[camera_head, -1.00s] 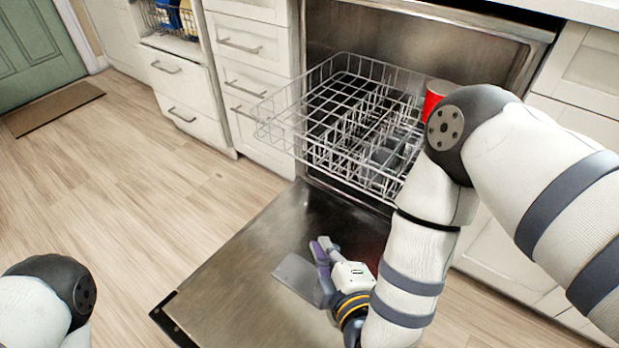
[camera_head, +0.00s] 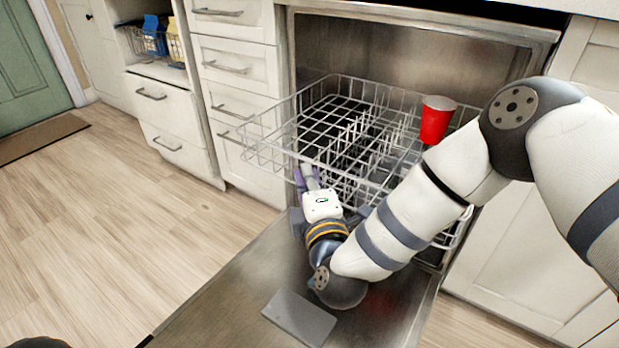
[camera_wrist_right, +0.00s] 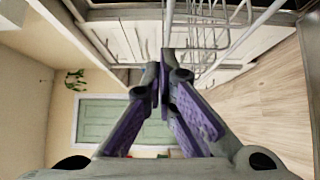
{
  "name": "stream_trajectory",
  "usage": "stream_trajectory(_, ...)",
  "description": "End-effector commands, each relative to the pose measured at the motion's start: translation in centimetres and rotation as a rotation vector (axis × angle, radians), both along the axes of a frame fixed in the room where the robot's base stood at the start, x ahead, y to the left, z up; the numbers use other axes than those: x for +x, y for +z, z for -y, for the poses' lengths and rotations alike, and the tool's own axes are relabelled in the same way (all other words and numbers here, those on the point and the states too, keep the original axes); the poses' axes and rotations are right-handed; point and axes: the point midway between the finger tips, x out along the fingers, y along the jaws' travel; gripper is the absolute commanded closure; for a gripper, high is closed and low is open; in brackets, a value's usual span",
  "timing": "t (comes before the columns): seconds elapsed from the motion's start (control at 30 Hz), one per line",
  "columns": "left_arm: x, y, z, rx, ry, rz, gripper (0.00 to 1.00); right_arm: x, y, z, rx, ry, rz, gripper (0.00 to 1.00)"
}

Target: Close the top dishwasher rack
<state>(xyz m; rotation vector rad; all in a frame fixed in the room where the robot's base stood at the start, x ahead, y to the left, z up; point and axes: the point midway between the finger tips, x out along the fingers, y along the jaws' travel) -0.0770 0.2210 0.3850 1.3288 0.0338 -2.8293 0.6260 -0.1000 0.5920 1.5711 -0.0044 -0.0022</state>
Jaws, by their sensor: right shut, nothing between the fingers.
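The top dishwasher rack (camera_head: 262,128) is a white wire rack pulled out from the dishwasher (camera_head: 385,48). A red cup (camera_head: 436,120) stands at its right side. My right gripper (camera_head: 305,175) is shut and empty, at the rack's front lower edge; whether it touches the wires I cannot tell. In the right wrist view, its purple fingers (camera_wrist_right: 163,82) meet just beside the rack's white wires (camera_wrist_right: 210,28). My right arm covers part of the rack's right side. My left gripper is out of view.
The dishwasher door (camera_head: 230,310) lies open below the rack, with a flat grey panel (camera_head: 298,318) on it. White drawers (camera_head: 236,60) stand to the left. The wooden floor (camera_head: 110,230) at left is clear.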

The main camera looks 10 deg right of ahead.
Motion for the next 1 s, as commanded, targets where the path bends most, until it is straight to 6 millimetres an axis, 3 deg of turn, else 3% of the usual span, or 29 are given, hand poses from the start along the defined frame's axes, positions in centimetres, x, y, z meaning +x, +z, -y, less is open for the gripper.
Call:
stream_trajectory(0.67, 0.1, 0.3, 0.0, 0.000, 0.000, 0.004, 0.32, 1.4, 0.3, 1.5, -0.003, 0.000, 0.003, 1.00)
stream_trajectory(1.0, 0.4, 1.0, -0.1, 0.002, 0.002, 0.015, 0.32, 6.9, 0.1, 6.9, -0.003, -0.001, 0.004, 1.00)
